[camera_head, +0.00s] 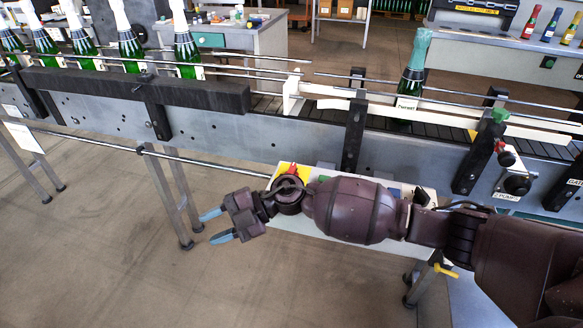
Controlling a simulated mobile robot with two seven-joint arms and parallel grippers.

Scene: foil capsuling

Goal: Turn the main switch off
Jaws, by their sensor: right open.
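A red switch on a yellow plate (286,169) sits on the light control box (290,226) below the conveyor; I take it for the main switch. My right arm lies across the box and covers much of its face. The lower part of the switch is hidden behind my wrist, so its knob position cannot be read. My right gripper (212,227) has blue fingertips spread apart with nothing between them. It points left, past the box's left end, over open floor, and is apart from the switch. My left gripper is not in view.
The conveyor (270,134) with guide rails crosses above the box. Several green bottles (131,48) stand at the left and one foil-topped bottle (411,80) at the right. A conveyor leg (172,195) stands left of the gripper.

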